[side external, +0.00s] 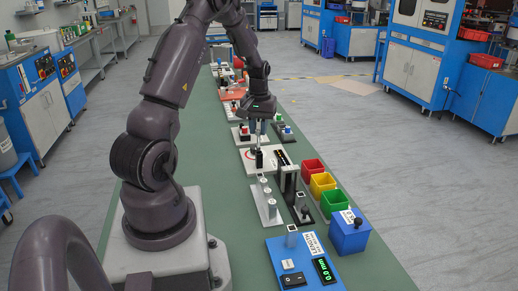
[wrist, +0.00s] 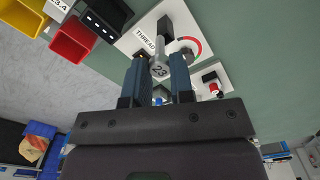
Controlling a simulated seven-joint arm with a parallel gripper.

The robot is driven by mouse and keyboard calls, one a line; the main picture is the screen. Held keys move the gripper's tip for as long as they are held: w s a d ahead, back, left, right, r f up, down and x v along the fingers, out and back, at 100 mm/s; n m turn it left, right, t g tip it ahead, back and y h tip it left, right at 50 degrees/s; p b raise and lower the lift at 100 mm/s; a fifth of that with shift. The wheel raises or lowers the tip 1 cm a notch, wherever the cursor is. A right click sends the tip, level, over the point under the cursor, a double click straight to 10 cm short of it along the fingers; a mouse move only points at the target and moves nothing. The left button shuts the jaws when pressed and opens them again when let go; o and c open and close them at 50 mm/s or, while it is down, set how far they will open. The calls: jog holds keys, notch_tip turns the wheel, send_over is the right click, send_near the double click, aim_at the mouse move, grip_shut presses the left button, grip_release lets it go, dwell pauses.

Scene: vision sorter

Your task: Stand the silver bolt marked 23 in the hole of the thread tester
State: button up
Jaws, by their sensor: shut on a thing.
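The thread tester (wrist: 133,43) is a white plate with THREAD lettering, a red arc and a dark block. It also shows in the side view (side external: 288,156), with a black block standing on it below my gripper. The hole is hidden, and I cannot tell whether the bolt's end touches the tester.
A red bin (side external: 312,168), yellow bin (side external: 322,184) and green bin (side external: 333,204) stand right of the tester. A grey stand with silver cylinders (side external: 266,202) and a blue length gauge (side external: 285,249) are nearer the camera. Small fixtures with coloured buttons stand behind. Bare green table lies to the left.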

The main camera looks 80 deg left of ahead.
jog(key=shift+w+a+f+m, duration=0.15)
jog(key=shift+w+a+f, duration=0.05)
jog(key=shift+a+f, duration=0.45)
jog(key=shift+w+a+f+m, duration=0.15)
jog(key=shift+a+f, duration=0.4)
jog(key=shift+f, duration=0.2)
jog(key=shift+f, duration=1.75)
dwell(0.8)
jog(key=o, duration=1.3)
jog(key=shift+r, duration=4)
